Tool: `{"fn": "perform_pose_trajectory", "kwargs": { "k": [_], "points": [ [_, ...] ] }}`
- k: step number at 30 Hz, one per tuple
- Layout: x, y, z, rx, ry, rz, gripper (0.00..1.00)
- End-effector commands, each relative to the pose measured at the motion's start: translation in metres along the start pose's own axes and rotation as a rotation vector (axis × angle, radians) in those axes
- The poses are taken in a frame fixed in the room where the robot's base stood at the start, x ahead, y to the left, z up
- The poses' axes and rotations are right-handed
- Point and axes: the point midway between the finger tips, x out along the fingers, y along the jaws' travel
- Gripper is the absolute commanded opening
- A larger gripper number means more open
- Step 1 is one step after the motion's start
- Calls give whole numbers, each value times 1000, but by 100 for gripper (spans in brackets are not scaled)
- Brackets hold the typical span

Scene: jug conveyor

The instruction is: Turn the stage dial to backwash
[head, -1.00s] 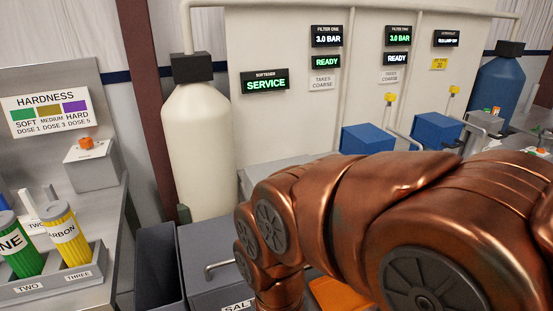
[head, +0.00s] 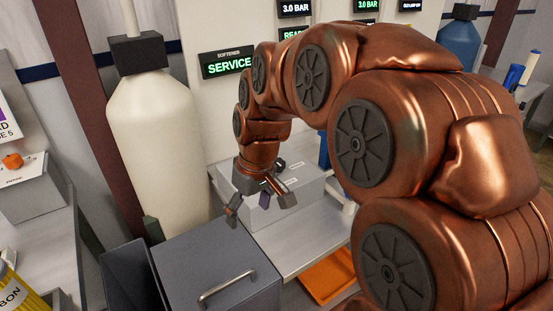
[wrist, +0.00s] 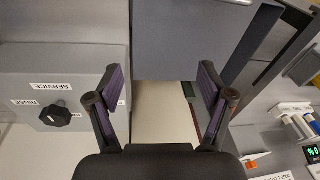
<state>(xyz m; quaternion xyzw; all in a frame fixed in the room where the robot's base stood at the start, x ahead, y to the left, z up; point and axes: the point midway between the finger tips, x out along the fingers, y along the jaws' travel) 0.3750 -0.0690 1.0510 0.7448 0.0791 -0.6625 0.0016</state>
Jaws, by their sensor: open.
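The stage dial (wrist: 55,113) is a black knob on a grey control box (wrist: 25,75), left in the wrist view. Labels SERVICE and RINSE show near the knob; a third label by it is too small to read, and I cannot make out a backwash label. In the head view the grey box (head: 300,190) stands on a bench, partly behind my gripper, and its knob is not clear. My gripper (head: 261,208) points down beside the box. Its fingers (wrist: 161,75) are open, empty and apart from the dial, which lies left of them in the wrist view.
A display (head: 229,62) reads SOFTENER SERVICE on the wall. A cream tank (head: 155,150) stands at left. A dark grey bin (head: 215,265) with a handled lid stands in front of it. An orange tray (head: 325,275) lies low, right of the bin.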

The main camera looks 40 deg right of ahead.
Motion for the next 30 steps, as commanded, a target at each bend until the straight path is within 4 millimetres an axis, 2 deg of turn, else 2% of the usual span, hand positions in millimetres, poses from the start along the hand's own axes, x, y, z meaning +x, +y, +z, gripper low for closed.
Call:
{"fn": "perform_pose_trajectory", "kwargs": {
  "k": [3,6,12,15,18,23,30],
  "points": [
    [-12,46,-38,-9,76,4,80],
    [-21,87,-62,-21,135,19,80],
    [-38,160,-89,-36,230,65,80],
    [-41,182,-94,-39,253,82,80],
    [-44,195,-96,-42,265,93,80],
    [-39,198,-98,-45,268,95,80],
    [-15,199,-105,-45,266,93,80]
  ]
}}
